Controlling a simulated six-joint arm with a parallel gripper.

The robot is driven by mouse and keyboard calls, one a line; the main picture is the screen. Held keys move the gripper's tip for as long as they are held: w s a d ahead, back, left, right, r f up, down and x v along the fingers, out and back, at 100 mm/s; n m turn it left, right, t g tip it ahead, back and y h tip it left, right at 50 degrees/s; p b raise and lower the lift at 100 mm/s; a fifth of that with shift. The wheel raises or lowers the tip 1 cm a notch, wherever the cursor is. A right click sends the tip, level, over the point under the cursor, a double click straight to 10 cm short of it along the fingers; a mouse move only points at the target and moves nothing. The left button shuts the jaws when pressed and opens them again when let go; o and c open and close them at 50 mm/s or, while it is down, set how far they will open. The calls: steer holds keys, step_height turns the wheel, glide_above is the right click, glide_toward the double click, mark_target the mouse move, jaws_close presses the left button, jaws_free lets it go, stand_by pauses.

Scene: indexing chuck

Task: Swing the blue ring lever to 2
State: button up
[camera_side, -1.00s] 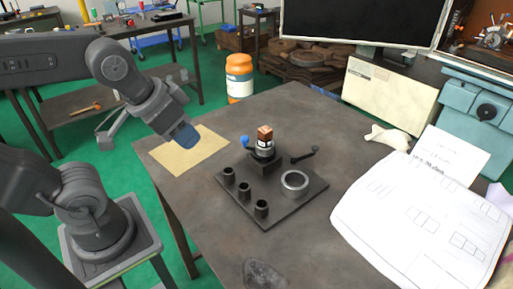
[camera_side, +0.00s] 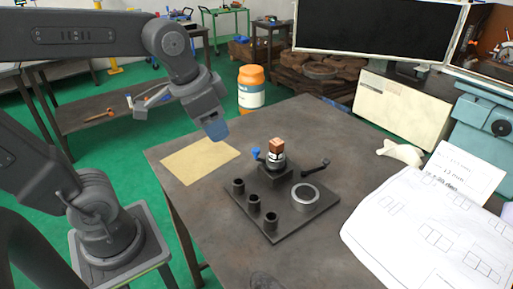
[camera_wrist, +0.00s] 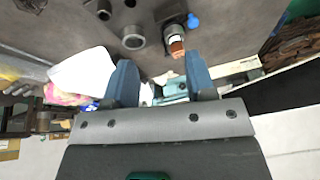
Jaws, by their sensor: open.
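The blue ring lever (camera_side: 256,153) sticks out on the left of the small dark chuck (camera_side: 275,172). Its blue end also shows in the wrist view (camera_wrist: 193,20), at the top right. A reddish-brown block (camera_side: 277,146) sits on top, in the chuck's light collar (camera_side: 277,159). No number marks are readable, so I cannot tell the lever's present setting. My gripper (camera_side: 218,135) is in the air to the left of the chuck and above the table, apart from the lever. In the wrist view its two blue fingers (camera_wrist: 160,75) are spread with nothing held between them.
A black lever (camera_side: 317,168) sticks out on the chuck's right. A tan sheet (camera_side: 200,160) lies at the left; papers (camera_side: 415,230) cover the right.

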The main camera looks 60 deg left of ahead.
steer(key=w+a+m+g, duration=0.2)
steer(key=w+m, duration=0.1)
steer(key=w, duration=0.3)
steer(key=m+g, duration=0.2)
steer(key=m, duration=0.2)
glide_toward(256, 149)
step_height(256, 149, down, 9)
steer(key=shift+w+a+f, duration=0.1)
steer(key=shift+a, duration=0.05)
steer(key=c, duration=0.9)
jaws_close()
